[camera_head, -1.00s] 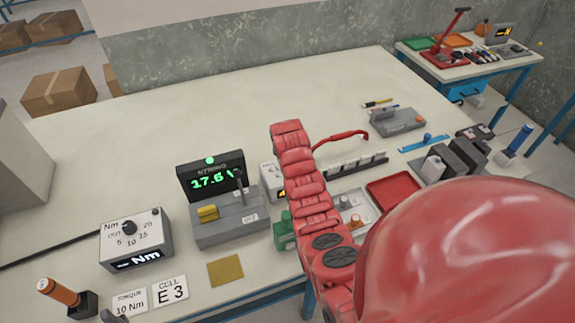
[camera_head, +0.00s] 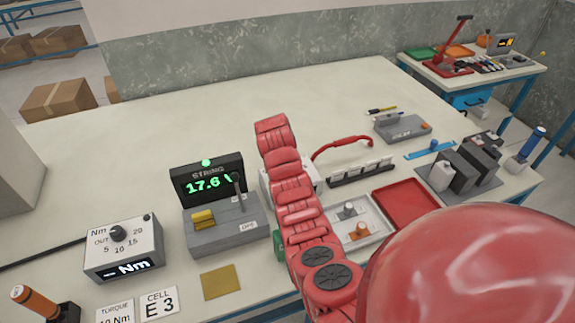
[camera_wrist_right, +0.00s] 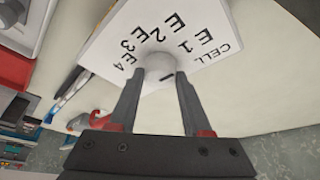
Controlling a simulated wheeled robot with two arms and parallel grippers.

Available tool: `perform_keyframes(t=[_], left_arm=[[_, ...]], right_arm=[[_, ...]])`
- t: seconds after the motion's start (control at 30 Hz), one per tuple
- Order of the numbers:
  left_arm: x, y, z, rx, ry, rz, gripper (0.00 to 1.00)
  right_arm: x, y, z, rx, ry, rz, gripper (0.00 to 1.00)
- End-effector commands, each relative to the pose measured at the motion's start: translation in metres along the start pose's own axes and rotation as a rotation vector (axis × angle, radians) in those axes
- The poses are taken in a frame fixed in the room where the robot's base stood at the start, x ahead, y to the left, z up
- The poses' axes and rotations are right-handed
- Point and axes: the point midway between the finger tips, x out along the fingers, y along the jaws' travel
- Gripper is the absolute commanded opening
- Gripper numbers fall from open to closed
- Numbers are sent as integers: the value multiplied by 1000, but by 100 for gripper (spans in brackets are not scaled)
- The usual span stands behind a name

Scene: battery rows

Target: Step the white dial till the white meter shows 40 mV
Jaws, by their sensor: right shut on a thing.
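The white meter (camera_head: 308,172) stands behind my red right arm in the head view, mostly hidden, and its reading cannot be seen. In the right wrist view its white face (camera_wrist_right: 112,45) carries the marks CELL, E1, E2, E3 and E4. The round white dial (camera_wrist_right: 159,65) stands out from that face. My right gripper (camera_wrist_right: 162,76) has its two fingers on either side of the dial, shut on it. A dark mark shows near the dial's edge; which cell it points at is unclear. My left gripper is not in view.
A card reading CELL E 3 (camera_head: 159,303) lies at the front. A grey STRING meter (camera_head: 225,235) showing 17.6 V and an Nm box (camera_head: 124,247) stand to the left. A red tray (camera_head: 405,203) lies right of my arm.

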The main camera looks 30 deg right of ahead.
Motion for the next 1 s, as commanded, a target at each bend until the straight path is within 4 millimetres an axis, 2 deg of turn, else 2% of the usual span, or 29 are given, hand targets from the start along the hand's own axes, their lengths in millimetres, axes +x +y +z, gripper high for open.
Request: perform_keyframes(t=[0.13,0.17,0.3,0.6,0.73,0.87,1.0], left_arm=[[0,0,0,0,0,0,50],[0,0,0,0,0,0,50],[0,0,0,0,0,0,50],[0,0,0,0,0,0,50],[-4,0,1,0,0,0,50],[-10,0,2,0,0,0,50],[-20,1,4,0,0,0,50]], right_arm=[[0,0,0,1,-1,1,0],[0,0,0,1,-1,1,52],[0,0,0,0,-1,0,78],[0,0,0,0,0,0,79],[-6,-1,0,0,2,-2,79],[-22,-1,0,0,4,-4,79],[-51,-2,0,0,5,-6,79]])
